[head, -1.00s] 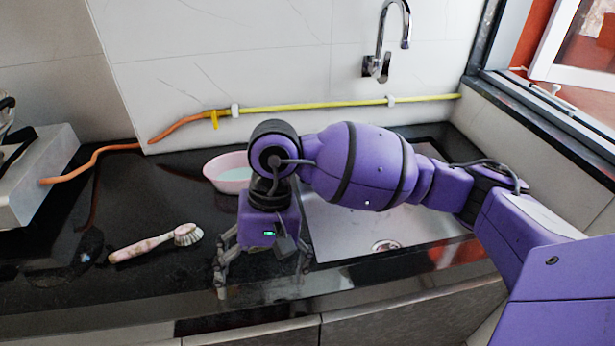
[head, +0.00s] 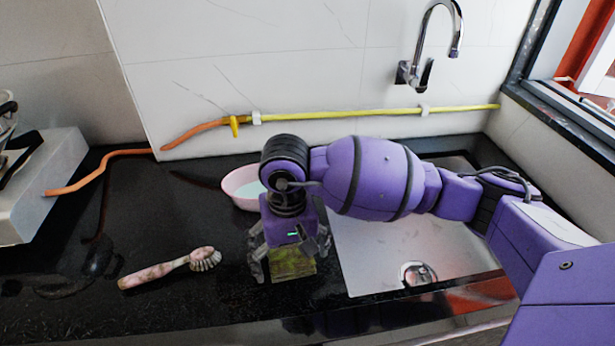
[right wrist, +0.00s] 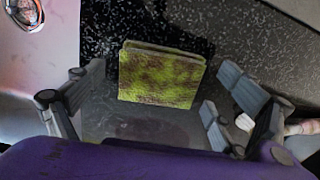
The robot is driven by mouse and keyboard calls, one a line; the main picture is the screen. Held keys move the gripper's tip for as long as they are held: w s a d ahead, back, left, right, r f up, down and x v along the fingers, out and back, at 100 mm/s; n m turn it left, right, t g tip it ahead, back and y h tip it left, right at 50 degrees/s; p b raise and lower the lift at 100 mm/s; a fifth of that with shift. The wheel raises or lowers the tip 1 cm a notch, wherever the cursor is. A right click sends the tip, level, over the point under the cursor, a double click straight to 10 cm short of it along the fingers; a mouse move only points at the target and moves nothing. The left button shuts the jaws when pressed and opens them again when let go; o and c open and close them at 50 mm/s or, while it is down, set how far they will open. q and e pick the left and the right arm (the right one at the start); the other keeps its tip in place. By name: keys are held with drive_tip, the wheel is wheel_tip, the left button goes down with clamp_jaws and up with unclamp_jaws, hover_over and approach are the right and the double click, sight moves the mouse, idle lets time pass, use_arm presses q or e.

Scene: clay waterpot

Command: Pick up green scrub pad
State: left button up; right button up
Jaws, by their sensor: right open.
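The green scrub pad (head: 294,266) is a yellow-green square with brown stains, lying on the black counter left of the sink. My right gripper (head: 288,262) points down over it with its fingers spread. In the right wrist view the pad (right wrist: 160,76) shows between the open fingers (right wrist: 162,88), with gaps on both sides, so nothing is gripped. In the head view the gripper body hides the pad's far part. My left gripper is not in view.
A pink-handled brush (head: 170,268) lies to the left on the counter. A pink bowl (head: 235,200) stands behind my gripper, partly hidden by it. The sink (head: 375,255) is on the right, under a wall tap (head: 432,45). The counter's front left is clear.

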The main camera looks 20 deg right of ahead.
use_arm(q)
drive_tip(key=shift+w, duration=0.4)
use_arm(e)
drive_tip(key=shift+f, duration=0.2)
